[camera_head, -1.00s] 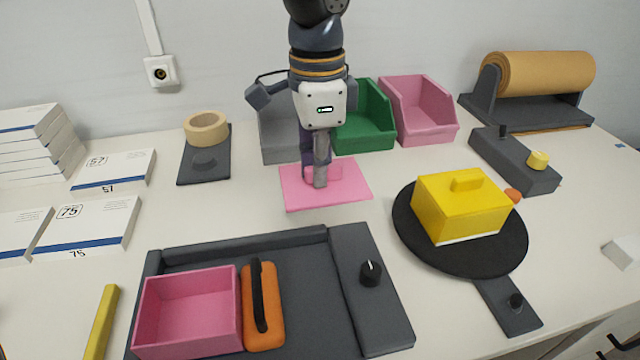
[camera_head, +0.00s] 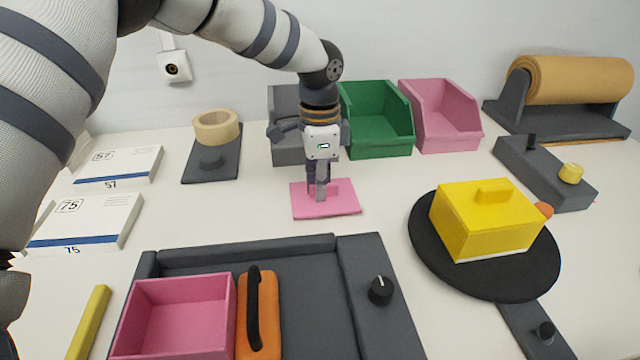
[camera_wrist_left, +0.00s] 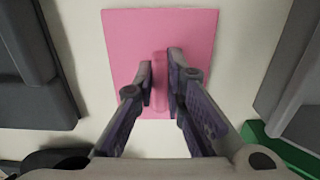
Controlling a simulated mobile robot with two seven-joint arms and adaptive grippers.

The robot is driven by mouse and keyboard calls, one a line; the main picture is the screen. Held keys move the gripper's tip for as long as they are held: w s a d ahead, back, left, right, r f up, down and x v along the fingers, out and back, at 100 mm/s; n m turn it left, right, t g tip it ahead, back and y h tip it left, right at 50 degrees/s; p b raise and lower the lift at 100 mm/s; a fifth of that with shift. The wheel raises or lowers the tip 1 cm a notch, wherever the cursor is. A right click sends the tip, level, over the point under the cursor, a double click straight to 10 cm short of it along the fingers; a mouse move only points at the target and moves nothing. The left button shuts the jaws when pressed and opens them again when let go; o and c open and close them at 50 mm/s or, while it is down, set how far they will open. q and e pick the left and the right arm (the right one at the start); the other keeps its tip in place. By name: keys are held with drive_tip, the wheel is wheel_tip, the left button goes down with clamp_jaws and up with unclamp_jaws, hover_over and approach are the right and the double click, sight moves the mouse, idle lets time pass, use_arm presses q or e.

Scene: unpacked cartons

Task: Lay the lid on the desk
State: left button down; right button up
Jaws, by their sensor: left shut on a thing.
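The lid is a flat pink plate (camera_head: 343,204) with a raised pink handle, lying level at the middle of the desk (camera_head: 245,215). My left gripper (camera_head: 320,194) comes down from above, its fingers closed on the lid's handle. In the left wrist view the gripper (camera_wrist_left: 161,82) pinches the handle at the centre of the lid (camera_wrist_left: 190,35). The lid is on the desk or very close above it; I cannot tell if it touches. A pink open box (camera_head: 180,310) sits in the dark tray at the front. My right gripper is not in view.
Grey (camera_head: 285,150), green (camera_head: 375,125) and pink (camera_head: 440,115) bins stand behind the lid. A tape roll (camera_head: 215,127) is on the left. A yellow box (camera_head: 485,220) rests on a black turntable (camera_head: 435,255) at right. Clear desk surrounds the lid.

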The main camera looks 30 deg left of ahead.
use_arm(q)
drive_tip(key=shift+f, duration=0.2)
drive_tip(key=c, duration=1.7)
unclamp_jaws()
drive_tip(key=shift+o, duration=0.2)
wheel_tip(320, 180, up, 12)
drive_tip(key=shift+r, duration=0.2)
drive_tip(key=shift+f, duration=0.1)
